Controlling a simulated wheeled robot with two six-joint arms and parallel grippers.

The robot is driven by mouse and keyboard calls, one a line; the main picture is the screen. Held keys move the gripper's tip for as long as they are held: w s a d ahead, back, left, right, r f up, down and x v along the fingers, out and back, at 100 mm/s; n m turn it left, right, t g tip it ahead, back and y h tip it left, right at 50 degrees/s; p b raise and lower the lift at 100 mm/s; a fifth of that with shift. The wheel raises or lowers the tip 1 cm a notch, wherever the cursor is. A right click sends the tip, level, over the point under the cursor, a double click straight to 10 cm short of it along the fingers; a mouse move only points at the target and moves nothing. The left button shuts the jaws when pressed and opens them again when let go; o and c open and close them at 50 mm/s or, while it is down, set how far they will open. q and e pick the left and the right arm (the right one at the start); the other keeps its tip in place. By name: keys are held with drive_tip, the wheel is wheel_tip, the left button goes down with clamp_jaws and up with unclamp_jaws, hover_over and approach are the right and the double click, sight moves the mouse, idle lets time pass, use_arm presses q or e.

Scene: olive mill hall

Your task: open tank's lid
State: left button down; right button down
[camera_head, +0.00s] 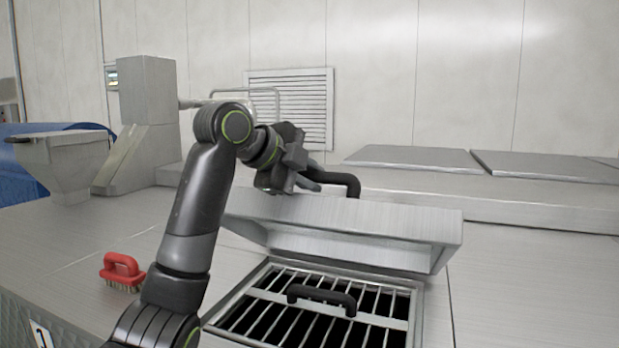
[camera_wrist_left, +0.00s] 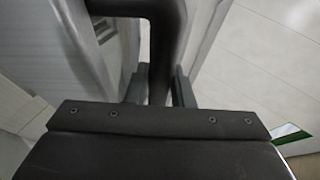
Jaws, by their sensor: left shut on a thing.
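The tank's lid (camera_head: 350,229) is a brushed steel cover, tilted up over the square tank opening. Its black handle (camera_head: 345,182) stands out at the top, behind my gripper. My left gripper (camera_head: 308,183) is shut on this handle. In the left wrist view the dark handle bar (camera_wrist_left: 166,45) runs down between the two fingers of the left gripper (camera_wrist_left: 160,88). Below the lid, the opening shows a steel grate (camera_head: 263,312) with its own black handle (camera_head: 321,297). My right gripper is not in view.
A red-handled brush (camera_head: 122,270) lies on the steel top to the left. A steel hopper (camera_head: 70,160) stands at the far left. Flat closed lids (camera_head: 415,157) lie at the back right. The steel top right of the opening is clear.

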use_arm(q)
drive_tip(key=shift+r, duration=0.15)
drive_tip(key=c, duration=1.7)
unclamp_jaws()
drive_tip(key=o, duration=0.4)
drive_tip(key=shift+w, duration=0.15)
drive_tip(key=b+v, duration=0.1)
drive_tip(key=v, duration=0.1)
drive_tip(key=b+v, duration=0.1)
drive_tip(key=v, duration=0.1)
drive_tip(key=b+v, duration=0.2)
drive_tip(key=shift+s+a, duration=0.3)
drive_tip(key=b+v, duration=0.3)
drive_tip(key=v, duration=0.7)
drive_tip(key=shift+s+a+r+b, duration=0.1)
drive_tip(key=shift+s+r+b, duration=0.1)
drive_tip(key=shift+b, duration=0.1)
